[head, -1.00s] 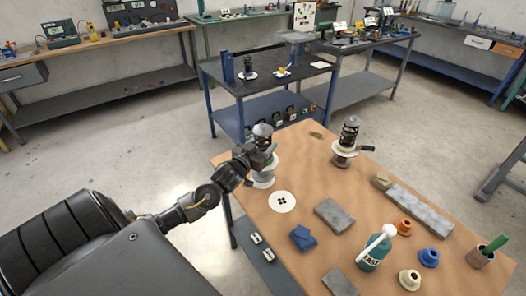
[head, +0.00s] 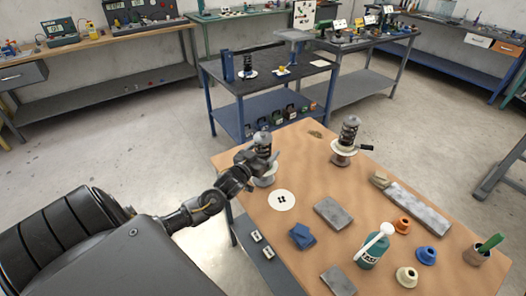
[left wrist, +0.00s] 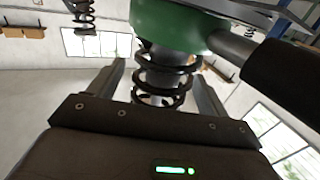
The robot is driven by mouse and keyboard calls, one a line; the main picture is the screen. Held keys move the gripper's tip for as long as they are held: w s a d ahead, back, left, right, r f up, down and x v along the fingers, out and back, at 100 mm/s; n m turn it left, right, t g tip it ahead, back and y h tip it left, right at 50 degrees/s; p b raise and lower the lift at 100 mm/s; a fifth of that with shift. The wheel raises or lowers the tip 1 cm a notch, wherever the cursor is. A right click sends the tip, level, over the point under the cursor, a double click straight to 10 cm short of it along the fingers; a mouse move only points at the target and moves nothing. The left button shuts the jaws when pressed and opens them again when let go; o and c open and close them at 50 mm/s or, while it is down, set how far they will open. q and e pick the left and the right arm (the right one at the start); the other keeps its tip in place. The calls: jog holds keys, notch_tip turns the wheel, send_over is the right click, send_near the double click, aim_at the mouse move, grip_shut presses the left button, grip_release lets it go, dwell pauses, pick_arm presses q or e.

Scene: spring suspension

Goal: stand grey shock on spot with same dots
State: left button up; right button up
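My left gripper (head: 262,160) is at this shock. In the left wrist view, its two fingers are apart on either side of the dark spring (left wrist: 162,75), with a gap showing at the left finger. A green collar (left wrist: 175,30) with a black handle adjoins the spring. A second grey-topped shock (head: 349,130) stands on another stand with a white plate. A white disc with several black dots (head: 282,200) lies bare on the bench. My right gripper is out of view.
Grey blocks (head: 333,212), a blue block (head: 301,235), a teal grease bottle (head: 370,252) and coloured bushings (head: 402,224) occupy the bench's front and right.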

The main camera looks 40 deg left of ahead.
pick_arm(q)
jog(key=shift+s, duration=0.1)
jog(key=s+d+b, duration=0.1)
jog(key=s+b, duration=0.1)
jog(key=s, duration=0.9)
jog(key=shift+s+r, duration=0.15)
jog(key=shift+s, duration=0.2)
